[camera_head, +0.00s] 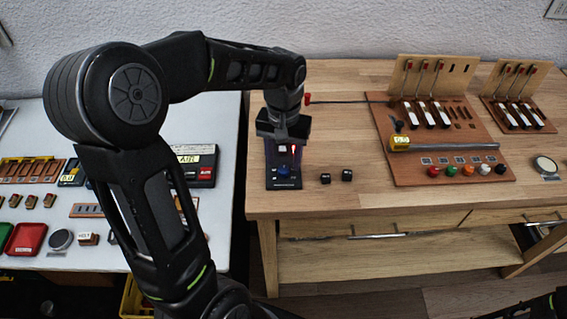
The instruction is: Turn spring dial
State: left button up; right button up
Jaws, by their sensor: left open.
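A small dark device with a purplish upright back (302,140) stands near the left end of the wooden table. A blue knob (284,170) sits low on its front, and a label strip (283,184) lies along its base. I cannot tell for sure which part is the spring dial. My left gripper (282,146) points down over this device, open, with a small white and red part showing at its fingers. The gripper hides much of the device, and contact is not clear.
A thin dark rod (350,102) runs behind toward a brown piano-action board (400,170) with coloured knobs. A white table (225,220) at left holds several parts. Bare wood lies in front of the cubes.

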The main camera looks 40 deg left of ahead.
aim_at(283, 171)
pick_arm(q)
jog(key=shift+f, duration=1.45)
jog(key=shift+c, duration=0.6)
grip_shut()
